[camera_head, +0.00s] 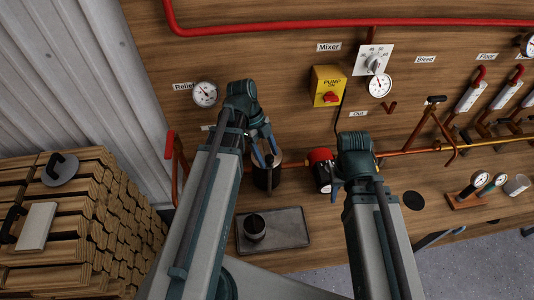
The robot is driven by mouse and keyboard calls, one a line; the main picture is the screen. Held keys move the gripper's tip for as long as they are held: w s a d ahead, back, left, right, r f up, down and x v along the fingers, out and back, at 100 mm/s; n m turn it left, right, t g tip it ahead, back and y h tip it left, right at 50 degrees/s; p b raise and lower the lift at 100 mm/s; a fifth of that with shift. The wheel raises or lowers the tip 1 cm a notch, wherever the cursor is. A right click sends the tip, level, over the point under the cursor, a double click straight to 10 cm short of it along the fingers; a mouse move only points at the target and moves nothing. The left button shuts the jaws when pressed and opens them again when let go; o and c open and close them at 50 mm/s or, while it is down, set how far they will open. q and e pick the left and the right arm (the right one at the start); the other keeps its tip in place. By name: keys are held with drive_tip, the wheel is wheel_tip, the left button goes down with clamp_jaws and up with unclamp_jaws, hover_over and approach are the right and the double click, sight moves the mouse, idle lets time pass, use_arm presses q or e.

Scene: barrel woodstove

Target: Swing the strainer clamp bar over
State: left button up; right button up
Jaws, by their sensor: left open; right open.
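A dark upright cylinder (266,178), which looks like the strainer, stands against the wooden panel left of centre. My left gripper (263,160) is at its top, with blue fingers apart and pointing down. The fingers overlap the cylinder's upper part, and I cannot tell whether they touch it. I cannot make out the clamp bar clearly; the gripper covers much of that area. My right arm reaches up from the bottom right of centre and its upper end is beside the red and black pump (322,170).
A dark tray (290,228) with a dark cup (254,226) lies on the bench below the cylinder. A red handle (171,143) stands to the left. A copper pipe (400,150) runs right towards levers. Stacked firewood (60,235) fills the lower left.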

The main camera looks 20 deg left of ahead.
use_arm(q)
drive_tip(key=shift+r, duration=0.1)
drive_tip(key=p+v, duration=1.2)
drive_tip(key=v, duration=0.1)
drive_tip(key=shift+a+r+p, duration=0.2)
drive_tip(key=shift+r+p, duration=0.1)
drive_tip(key=shift+p, duration=0.1)
